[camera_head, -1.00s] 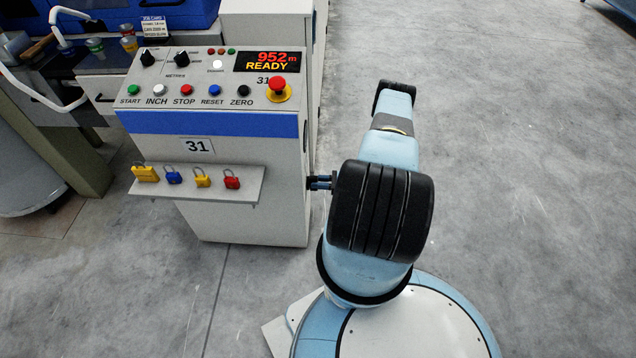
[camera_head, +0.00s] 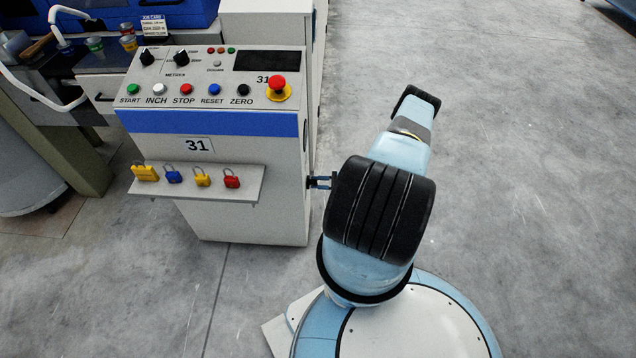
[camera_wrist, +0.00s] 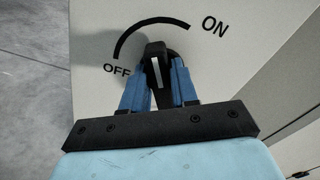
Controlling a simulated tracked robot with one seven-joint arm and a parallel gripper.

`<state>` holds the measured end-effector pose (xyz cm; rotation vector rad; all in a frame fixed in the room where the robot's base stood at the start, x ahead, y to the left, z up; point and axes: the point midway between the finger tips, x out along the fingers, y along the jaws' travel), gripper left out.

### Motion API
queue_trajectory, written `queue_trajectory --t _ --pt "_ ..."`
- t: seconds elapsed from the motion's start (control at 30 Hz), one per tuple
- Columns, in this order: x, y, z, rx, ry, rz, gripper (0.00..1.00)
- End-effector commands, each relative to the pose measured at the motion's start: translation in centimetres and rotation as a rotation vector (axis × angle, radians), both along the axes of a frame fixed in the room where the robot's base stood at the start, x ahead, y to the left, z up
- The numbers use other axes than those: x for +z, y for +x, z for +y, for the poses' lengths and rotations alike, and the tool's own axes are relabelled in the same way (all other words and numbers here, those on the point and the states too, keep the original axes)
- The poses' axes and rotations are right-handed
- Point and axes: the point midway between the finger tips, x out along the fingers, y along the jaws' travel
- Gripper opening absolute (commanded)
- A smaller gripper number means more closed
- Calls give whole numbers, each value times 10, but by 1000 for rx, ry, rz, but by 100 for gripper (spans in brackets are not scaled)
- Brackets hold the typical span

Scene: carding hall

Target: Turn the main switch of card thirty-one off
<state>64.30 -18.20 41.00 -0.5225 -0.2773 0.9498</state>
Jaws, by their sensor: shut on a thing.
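The main switch (camera_wrist: 155,68) is a black knob with a white line on the side of the card's control cabinet. In the wrist view the white line is nearly upright, its top leaning slightly left. A black arc runs above it from the OFF label (camera_wrist: 117,69) at left to the ON label (camera_wrist: 215,27) at upper right. My gripper (camera_wrist: 158,84) is shut on the knob, one blue finger on each side. My gripper also shows in the head view (camera_head: 322,181) at the cabinet's right side. The display (camera_head: 267,61) on panel 31 is dark.
The control cabinet (camera_head: 255,215) carries a shelf (camera_head: 205,193) with several padlocks (camera_head: 202,179) on its front. A red emergency stop button (camera_head: 278,84) is on the panel above. Grey floor (camera_head: 510,200) is open to the right.

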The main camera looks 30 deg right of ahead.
Motion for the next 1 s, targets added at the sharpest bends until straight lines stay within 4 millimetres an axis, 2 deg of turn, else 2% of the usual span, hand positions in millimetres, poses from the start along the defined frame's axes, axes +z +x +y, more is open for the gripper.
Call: queue_trajectory --t 0.7,1.0 --pt "-8 -5 3 -2 -377 -556 0" --pt "-11 -7 4 1 -495 -731 0"
